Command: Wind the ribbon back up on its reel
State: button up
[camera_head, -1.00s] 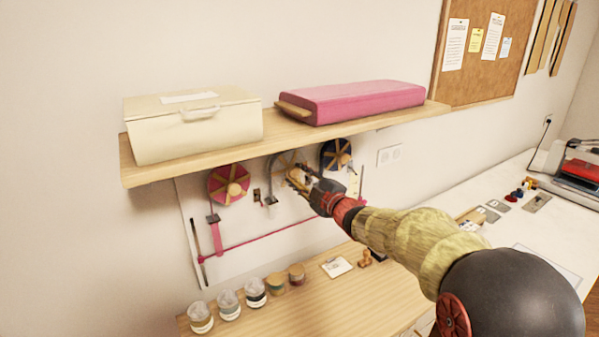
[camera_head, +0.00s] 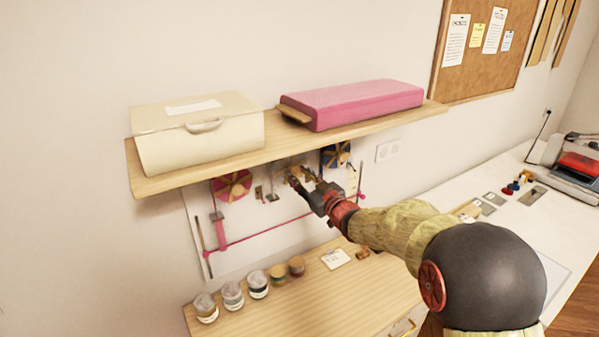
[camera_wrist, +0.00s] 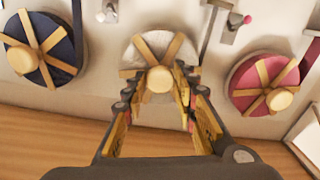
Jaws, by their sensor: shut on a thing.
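Three spoked reels hang on a white wall panel under the shelf. The pink reel (camera_head: 232,187) is on the left, the pale reel in the middle and the blue reel (camera_head: 336,155) on the right. In the wrist view their order is reversed: blue (camera_wrist: 40,45), pale (camera_wrist: 137,52), pink (camera_wrist: 266,82). A pink ribbon (camera_head: 262,233) runs across the panel below them. My gripper (camera_head: 300,180) is at the pale reel. In the wrist view its fingers (camera_wrist: 160,84) are shut on that reel's round wooden knob (camera_wrist: 159,80). The arm and fingers partly hide the pale reel.
The wooden shelf (camera_head: 160,185) juts out just above the reels, carrying a cream box (camera_head: 200,145) and a pink case (camera_head: 352,105). Several jars (camera_head: 232,296) stand on the worktop (camera_head: 300,310) below. A white card (camera_head: 336,259) lies right of them.

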jog(key=shift+f+m+p, duration=0.2)
jog(key=shift+m+p, duration=0.25)
jog(key=shift+m, duration=0.55)
jog(key=o, duration=1.1)
jog(key=shift+r, duration=0.1)
jog(key=shift+o, duration=0.2)
jog(key=shift+s, duration=0.1)
jog(key=v, duration=1.2)
